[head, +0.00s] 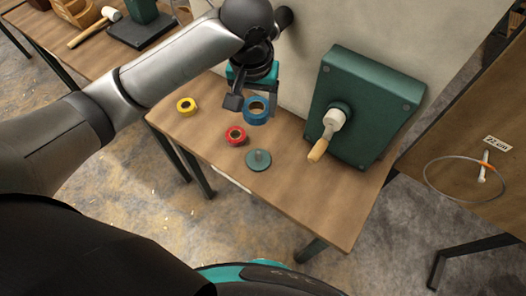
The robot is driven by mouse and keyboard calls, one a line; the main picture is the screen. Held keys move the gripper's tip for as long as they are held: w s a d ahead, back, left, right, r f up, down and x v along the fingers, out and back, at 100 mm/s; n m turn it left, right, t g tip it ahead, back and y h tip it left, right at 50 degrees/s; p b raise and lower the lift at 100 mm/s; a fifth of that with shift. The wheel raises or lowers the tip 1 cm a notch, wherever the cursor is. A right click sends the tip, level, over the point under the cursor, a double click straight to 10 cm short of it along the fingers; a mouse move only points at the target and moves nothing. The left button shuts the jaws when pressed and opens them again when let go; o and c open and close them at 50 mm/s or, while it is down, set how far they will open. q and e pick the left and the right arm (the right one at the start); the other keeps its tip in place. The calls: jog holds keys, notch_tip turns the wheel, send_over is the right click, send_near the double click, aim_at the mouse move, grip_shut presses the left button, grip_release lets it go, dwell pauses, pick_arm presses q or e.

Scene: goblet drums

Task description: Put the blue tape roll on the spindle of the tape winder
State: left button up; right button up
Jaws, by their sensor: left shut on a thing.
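The blue tape roll (258,119) is held in my left gripper (251,98), which is shut on it over the back of the wooden table. The roll appears above the table top; the exact gap is hard to tell. A round green base with a short upright peg, the spindle (259,156), stands nearer the front edge, below the roll in the picture. A green box with a pale hub and a wooden crank handle (364,110) stands to the right on the same table. My right gripper is not in view.
A red tape roll (235,142) lies just left of the spindle base, and a yellow roll (187,112) lies farther left. The table (300,195) is bare at its front right. A pale panel rises behind. Another table with a wire loop (428,183) is at right.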

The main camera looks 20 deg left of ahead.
pick_arm(q)
jog(key=b, duration=0.2)
send_over(258, 153)
notch_tip(258, 153, down, 8)
notch_tip(258, 153, down, 7)
jog(key=shift+a+b, duration=0.1)
jog(key=shift+b, duration=0.8)
jog(key=shift+f, duration=0.45)
notch_tip(258, 153, down, 4)
jog(key=shift+r+b, duration=0.25)
jog(key=shift+b, duration=0.35)
jog(key=shift+f, duration=0.25)
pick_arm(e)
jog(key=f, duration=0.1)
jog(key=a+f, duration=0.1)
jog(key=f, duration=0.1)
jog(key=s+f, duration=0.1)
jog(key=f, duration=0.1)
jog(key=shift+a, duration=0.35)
pick_arm(q)
jog(key=shift+f, duration=0.1)
jog(key=o, duration=1.4)
jog(key=shift+c, duration=0.2)
